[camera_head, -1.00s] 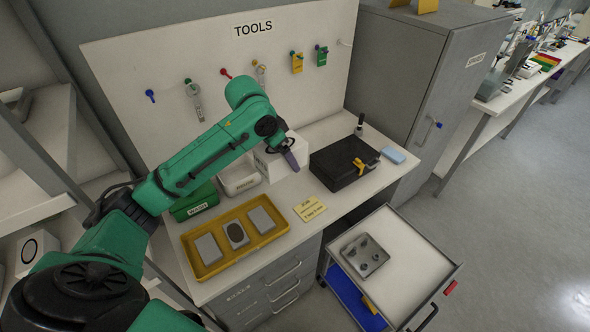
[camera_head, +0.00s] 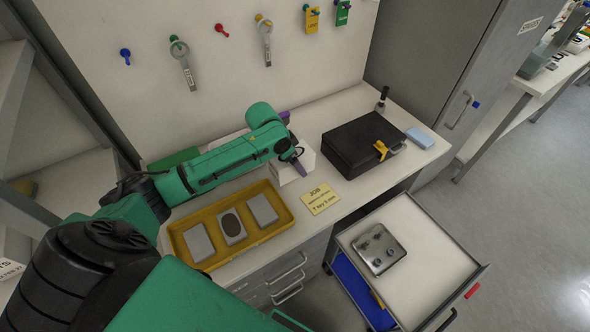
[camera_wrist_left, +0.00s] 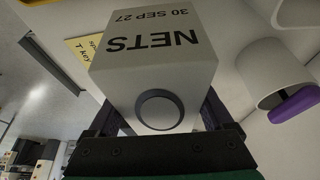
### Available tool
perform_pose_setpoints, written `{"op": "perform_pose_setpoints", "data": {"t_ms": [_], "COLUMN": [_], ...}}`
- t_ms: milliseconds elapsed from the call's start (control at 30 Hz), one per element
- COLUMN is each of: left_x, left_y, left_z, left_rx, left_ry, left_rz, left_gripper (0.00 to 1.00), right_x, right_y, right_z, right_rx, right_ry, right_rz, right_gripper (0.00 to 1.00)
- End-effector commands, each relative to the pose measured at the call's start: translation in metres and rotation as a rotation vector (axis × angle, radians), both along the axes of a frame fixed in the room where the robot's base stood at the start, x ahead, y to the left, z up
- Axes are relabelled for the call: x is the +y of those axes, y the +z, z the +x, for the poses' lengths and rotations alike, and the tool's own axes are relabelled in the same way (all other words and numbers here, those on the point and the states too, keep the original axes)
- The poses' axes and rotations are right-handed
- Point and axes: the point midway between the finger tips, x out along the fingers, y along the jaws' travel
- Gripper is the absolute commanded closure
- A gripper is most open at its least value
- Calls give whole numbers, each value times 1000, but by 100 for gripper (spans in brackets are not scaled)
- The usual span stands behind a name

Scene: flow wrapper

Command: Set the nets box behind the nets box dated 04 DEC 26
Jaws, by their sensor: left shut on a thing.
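A white nets box (camera_wrist_left: 155,75) printed "NETS" and "30 SEP 27", with a dark ring on one face, fills the middle of the left wrist view between the dark fingers of my left gripper (camera_wrist_left: 160,112). The gripper is shut on it. In the head view the same white box (camera_head: 308,152) shows partly behind my left gripper (camera_head: 293,145), above or on the bench near the job card; its exact height is unclear. Another white box (camera_head: 10,269) with lettering ending "TS" is cut off at the left edge. No date on it is readable. My right gripper is out of view.
On the bench are a yellow tray (camera_head: 185,256) with grey blocks, a yellow job card (camera_head: 321,199), a black case (camera_head: 352,146) and a blue block (camera_head: 420,138). Shelves (camera_head: 75,185) are at left.

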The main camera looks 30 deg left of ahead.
Motion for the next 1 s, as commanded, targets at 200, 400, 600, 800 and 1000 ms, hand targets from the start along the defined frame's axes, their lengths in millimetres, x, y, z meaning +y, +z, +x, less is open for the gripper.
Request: {"op": "perform_pose_setpoints", "data": {"t_ms": [200,400,600,800,1000], "left_x": [0,0,0,0,1], "left_y": [-37,-52,-55,-54,-46], "left_z": [0,1,1,0,0], "left_rx": [1,-4,-2,-1,-1], "left_ry": [2,1,0,0,1], "left_rz": [0,0,0,0,0], "left_gripper": [75,75,75,0,0], "right_x": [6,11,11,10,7], "right_y": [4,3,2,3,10], "right_z": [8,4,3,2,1], "right_rx": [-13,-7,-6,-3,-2], "right_ry": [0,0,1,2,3], "right_rz": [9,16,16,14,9], "right_gripper": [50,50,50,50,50]}}
